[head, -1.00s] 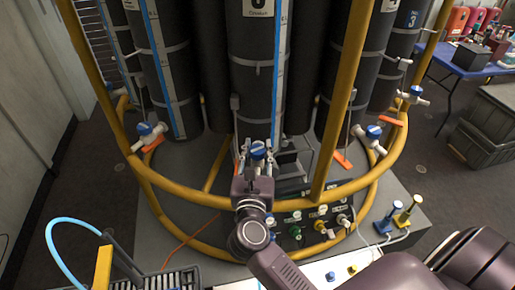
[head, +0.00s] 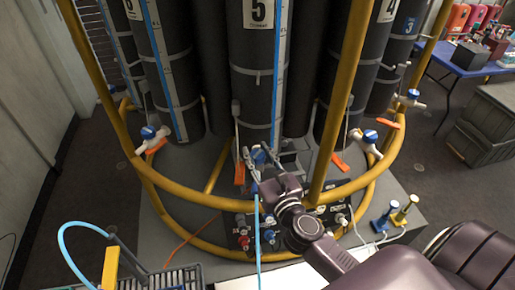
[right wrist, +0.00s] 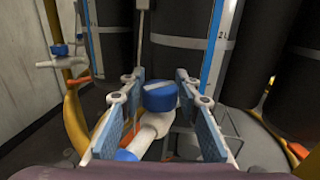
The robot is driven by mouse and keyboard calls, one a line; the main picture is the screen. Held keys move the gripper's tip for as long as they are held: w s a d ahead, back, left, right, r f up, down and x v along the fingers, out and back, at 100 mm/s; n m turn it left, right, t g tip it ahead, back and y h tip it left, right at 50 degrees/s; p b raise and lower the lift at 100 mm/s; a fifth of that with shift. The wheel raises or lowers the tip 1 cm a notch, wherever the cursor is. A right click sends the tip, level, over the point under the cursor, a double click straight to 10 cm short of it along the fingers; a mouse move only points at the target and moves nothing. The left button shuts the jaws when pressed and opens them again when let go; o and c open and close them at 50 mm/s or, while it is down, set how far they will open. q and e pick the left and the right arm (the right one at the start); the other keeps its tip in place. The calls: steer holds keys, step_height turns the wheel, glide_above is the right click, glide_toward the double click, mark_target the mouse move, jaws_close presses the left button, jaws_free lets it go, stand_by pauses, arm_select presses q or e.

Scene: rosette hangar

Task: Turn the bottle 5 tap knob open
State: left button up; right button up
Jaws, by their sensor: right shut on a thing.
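The bottle 5 tap knob (head: 259,155) is blue and sits low in front of the dark bottle marked 5 (head: 258,70). In the right wrist view the knob (right wrist: 160,97) has a pale bar on top and sits on a white tap body (right wrist: 150,135). My right gripper (head: 262,158) reaches it from the lower right, with one finger on each side. It is shut on the knob; the exact contact is hard to see. My left gripper is not in view.
A yellow ring rail (head: 185,190) runs around the bottles, with other blue-knobbed taps at left (head: 148,132) and right (head: 370,136). A light blue hose (head: 259,245) hangs below the tap. A connector panel (head: 243,230) is partly behind my arm.

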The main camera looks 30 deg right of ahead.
steer(key=shift+n+y, duration=0.8)
steer(key=shift+y, duration=0.4)
steer(key=shift+n+y, duration=1.1)
steer(key=shift+y, duration=0.6)
steer(key=shift+g, duration=0.3)
steer(key=o, duration=1.2)
steer(key=v, duration=1.2)
steer(key=shift+d+f, duration=0.1)
steer(key=shift+f, duration=0.1)
